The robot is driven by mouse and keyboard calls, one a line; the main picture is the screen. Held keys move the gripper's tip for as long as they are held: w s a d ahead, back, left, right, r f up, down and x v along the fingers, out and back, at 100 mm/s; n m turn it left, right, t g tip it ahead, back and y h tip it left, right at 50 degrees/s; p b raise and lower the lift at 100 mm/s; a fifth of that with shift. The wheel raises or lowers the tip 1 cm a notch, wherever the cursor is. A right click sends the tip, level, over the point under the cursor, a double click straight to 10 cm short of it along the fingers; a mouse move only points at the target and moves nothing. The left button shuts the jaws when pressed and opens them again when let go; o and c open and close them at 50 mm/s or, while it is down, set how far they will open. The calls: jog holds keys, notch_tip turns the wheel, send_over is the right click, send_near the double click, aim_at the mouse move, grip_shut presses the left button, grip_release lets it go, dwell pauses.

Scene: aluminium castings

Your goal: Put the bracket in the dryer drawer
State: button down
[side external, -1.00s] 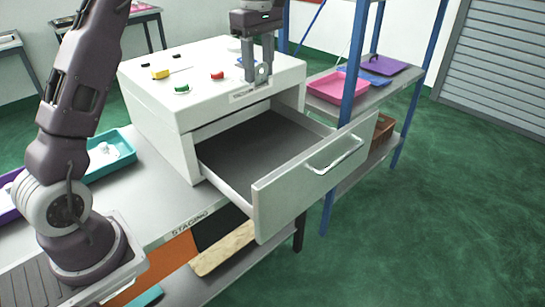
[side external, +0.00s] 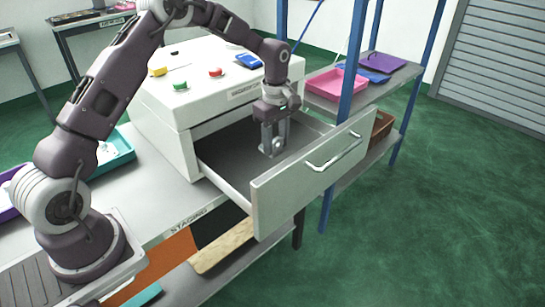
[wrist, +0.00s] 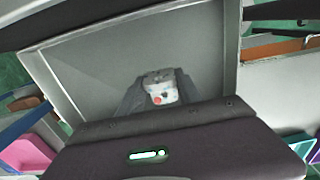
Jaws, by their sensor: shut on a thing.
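The dryer drawer (side external: 232,176) is pulled open from the white dryer (side external: 180,115), its dark floor bare around my gripper. My gripper (side external: 272,150) points down inside the drawer area, low over or at its floor. In the wrist view, my gripper (wrist: 160,98) is shut on the bracket (wrist: 160,90), a pale grey-white piece with a small red spot. The fingers hide most of the bracket in the side view. I cannot tell whether the bracket touches the drawer floor.
The drawer front with its handle (side external: 335,153) stands out past the bench edge. A blue shelf post (side external: 352,70) rises close to the drawer's right. Pink tray (side external: 338,80) and purple tray (side external: 381,62) sit on the shelf. A teal tray (side external: 118,150) lies left of the dryer.

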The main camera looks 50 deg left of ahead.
notch_tip(320, 180, down, 8)
jog(key=shift+r, duration=0.1)
jog(key=c, duration=0.8)
grip_release()
